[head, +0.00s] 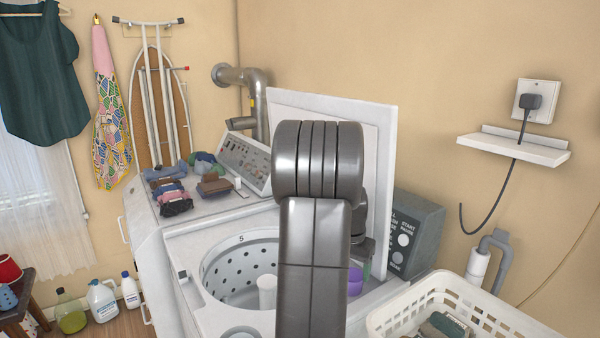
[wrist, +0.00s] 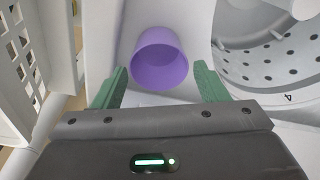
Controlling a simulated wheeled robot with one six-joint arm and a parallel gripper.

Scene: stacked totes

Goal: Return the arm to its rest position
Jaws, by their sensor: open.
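My arm rises in the middle of the head view and hides part of the washing machine (head: 180,245). My gripper shows in the wrist view (wrist: 160,88) with its two green fingers apart and nothing between them. A purple cup (wrist: 160,62) lies ahead of the fingers, between them in the picture, on the white surface of the machine. In the head view the purple cup (head: 355,280) shows just right of my arm, partly hidden by it. My gripper itself is mostly hidden behind my arm in the head view.
The open drum (head: 240,270) is left of my arm; the raised white lid (head: 380,130) stands behind it. A white laundry basket (head: 500,325) is at the lower right. A grey control box (head: 415,230) and a wall shelf (head: 515,148) with a cable are to the right.

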